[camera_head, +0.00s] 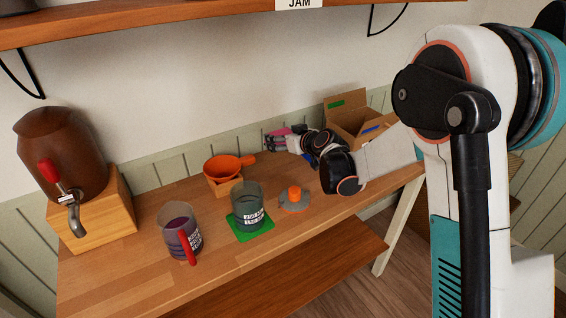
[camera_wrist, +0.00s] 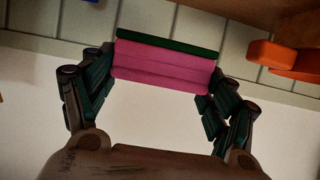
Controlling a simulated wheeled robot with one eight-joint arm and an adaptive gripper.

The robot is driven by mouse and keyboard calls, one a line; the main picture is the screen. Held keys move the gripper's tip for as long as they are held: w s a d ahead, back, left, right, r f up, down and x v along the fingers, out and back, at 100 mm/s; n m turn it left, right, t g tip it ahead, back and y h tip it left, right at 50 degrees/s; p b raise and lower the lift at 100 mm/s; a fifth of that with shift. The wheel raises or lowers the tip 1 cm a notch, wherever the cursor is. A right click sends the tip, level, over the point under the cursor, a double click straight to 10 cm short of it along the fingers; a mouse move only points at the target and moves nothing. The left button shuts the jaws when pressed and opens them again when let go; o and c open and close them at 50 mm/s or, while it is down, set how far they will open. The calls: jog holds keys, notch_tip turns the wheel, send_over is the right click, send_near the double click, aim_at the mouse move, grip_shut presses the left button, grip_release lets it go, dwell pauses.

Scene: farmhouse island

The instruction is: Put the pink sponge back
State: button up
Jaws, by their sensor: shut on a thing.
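The pink sponge (camera_wrist: 165,67) with a dark green layer along one side is between my gripper's two fingers (camera_wrist: 160,80) in the wrist view. My gripper is shut on it. In the head view a bit of the pink sponge (camera_head: 275,141) shows at the tip of my gripper (camera_head: 280,140), near the wall at the back of the wooden counter, between the orange pan and the cardboard box. The sponge appears to be held above the counter; my gripper partly hides it.
An orange pan (camera_head: 223,167) sits at the back. A grey cup (camera_head: 247,203) stands on a green mat (camera_head: 250,226). A red-handled cup (camera_head: 179,232), an orange-knobbed grey item (camera_head: 294,201), a brown dispenser (camera_head: 62,150) and a cardboard box (camera_head: 345,115) stand around. A shelf (camera_head: 150,17) hangs above.

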jog(key=shift+f+b, duration=1.15)
jog(key=shift+f, duration=2.85)
jog(key=shift+f, duration=0.1)
jog(key=o, duration=1)
jog(key=shift+o, duration=0.2)
jog(key=p+v, duration=0.3)
jog(key=v, duration=0.9)
jog(key=shift+s+d, duration=0.1)
